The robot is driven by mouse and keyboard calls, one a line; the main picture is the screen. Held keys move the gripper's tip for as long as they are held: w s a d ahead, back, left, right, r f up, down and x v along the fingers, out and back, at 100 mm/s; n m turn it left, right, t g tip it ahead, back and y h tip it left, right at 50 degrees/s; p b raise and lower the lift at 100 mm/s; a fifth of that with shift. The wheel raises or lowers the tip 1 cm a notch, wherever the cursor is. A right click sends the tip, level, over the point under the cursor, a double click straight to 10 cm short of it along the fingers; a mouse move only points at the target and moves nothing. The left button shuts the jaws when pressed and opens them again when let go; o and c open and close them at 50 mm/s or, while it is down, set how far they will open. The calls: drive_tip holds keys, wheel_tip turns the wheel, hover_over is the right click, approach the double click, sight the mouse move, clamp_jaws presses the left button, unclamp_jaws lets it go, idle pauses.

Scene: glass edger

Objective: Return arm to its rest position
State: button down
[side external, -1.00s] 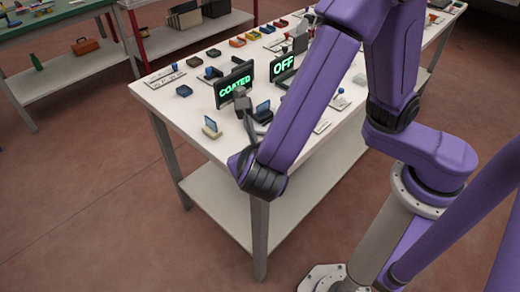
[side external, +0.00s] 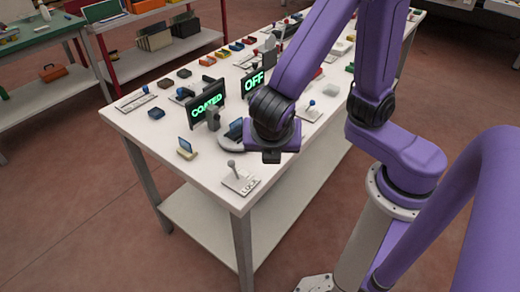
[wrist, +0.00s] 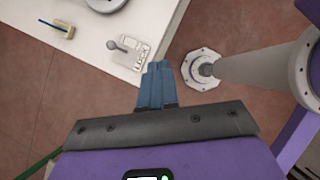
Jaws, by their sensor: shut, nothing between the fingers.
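My gripper shows in the wrist view with its blue fingers (wrist: 156,84) together and nothing between them. In that view it hangs over the floor just off the table edge, below a lever switch on a white plate (wrist: 130,48). In the side view my gripper (side external: 271,155) is a dark, foreshortened end under the purple wrist, raised above the near part of the white table (side external: 160,168); its fingertips cannot be made out there. The lever switch (side external: 236,178), labelled LOCK, stands upright at the table's near corner.
Two dark signs read COATED (side external: 206,105) and OFF (side external: 254,82) in green. A small blue panel on a cream block (side external: 186,148) stands left of the lever. Several small trays and switches cover the far table. Floor is clear in front of the table.

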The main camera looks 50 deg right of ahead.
drive_tip(key=s+d+r+m+g+y, duration=0.1)
drive_tip(key=s+d+m+g+y, duration=0.2)
drive_tip(key=s+d+m+y, duration=0.2)
drive_tip(key=shift+s+d+r+m+y, duration=0.35)
drive_tip(key=shift+s+d+m, duration=1.6)
drive_tip(key=shift+m, duration=1.65)
